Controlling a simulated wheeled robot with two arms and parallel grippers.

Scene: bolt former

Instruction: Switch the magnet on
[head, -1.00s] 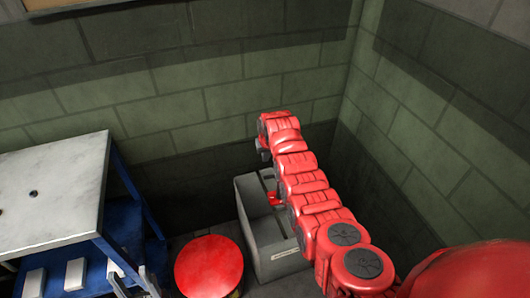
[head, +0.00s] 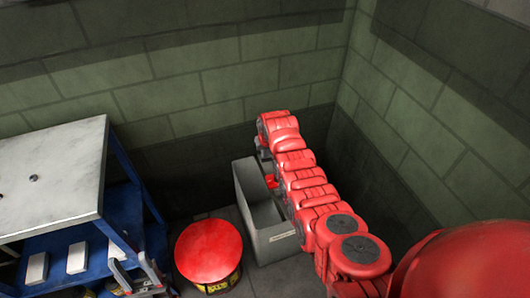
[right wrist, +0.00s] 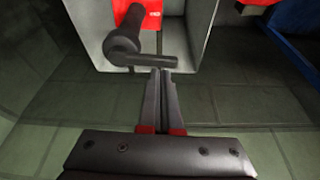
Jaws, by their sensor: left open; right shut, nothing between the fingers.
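A dark lever handle (right wrist: 125,45) with a sideways bar sits in front of a red part (right wrist: 130,14) inside a grey open box in the right wrist view. My right gripper (right wrist: 157,74) is shut and empty, its fingertips just below the lever's bar; I cannot tell whether they touch. In the head view a bit of the red part (head: 271,182) shows in the grey box (head: 283,243), with my red right arm partly in front. My right gripper is mostly hidden there behind the arm's end. My left gripper (head: 136,268) is open and empty at the lower left, beside the blue table frame.
A round red-topped drum (head: 209,250) stands just left of the box. A table with a pale top and blue frame (head: 60,180) is at the left, with small pale blocks (head: 78,258) on its lower shelf. Block walls (head: 420,120) close the corner behind the box.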

